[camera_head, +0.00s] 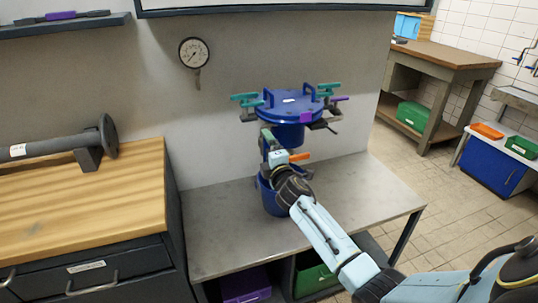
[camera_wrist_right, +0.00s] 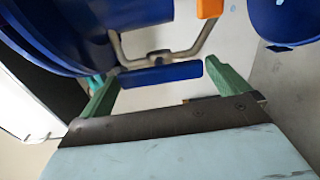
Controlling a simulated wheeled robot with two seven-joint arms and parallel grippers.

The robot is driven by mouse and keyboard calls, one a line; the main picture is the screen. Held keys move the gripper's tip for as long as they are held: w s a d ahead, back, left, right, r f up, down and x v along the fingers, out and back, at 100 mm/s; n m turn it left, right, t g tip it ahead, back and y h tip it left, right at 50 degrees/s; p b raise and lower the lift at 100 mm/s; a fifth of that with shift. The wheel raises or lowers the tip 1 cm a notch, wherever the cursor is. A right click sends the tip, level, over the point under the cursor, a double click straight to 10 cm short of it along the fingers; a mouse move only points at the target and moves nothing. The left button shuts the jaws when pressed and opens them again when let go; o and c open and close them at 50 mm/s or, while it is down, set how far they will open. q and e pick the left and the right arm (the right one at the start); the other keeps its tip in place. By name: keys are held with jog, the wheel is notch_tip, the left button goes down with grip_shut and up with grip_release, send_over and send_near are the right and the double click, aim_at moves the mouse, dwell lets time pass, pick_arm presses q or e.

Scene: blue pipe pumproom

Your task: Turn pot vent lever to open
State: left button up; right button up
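The blue pot (camera_head: 290,130), with a blue lid (camera_head: 291,103), stands out from the grey wall panel above the bench. An orange lever-like piece (camera_head: 300,157) shows below the pot, beside my right gripper (camera_head: 268,145); an orange end also shows at the top of the right wrist view (camera_wrist_right: 210,8). I cannot tell for sure that it is the vent lever. In the right wrist view, my right gripper's green fingers (camera_wrist_right: 160,74) are spread apart. A blue bar (camera_wrist_right: 162,75) on a bent metal bracket lies between or just beyond the fingertips; contact is unclear. My left gripper is out of view.
A blue bucket (camera_head: 268,190) stands on the grey bench (camera_head: 225,225), partly hidden by my right wrist. Teal clamps (camera_head: 246,99) and purple-ended pieces surround the lid. A gauge (camera_head: 194,53) hangs on the wall. A wooden counter (camera_head: 75,200) stands left. The bench's front is clear.

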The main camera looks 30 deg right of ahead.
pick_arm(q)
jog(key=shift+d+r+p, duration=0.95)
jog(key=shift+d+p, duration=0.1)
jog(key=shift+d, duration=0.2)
pick_arm(e)
jog(key=v, duration=1.3)
jog(key=shift+s, duration=0.25)
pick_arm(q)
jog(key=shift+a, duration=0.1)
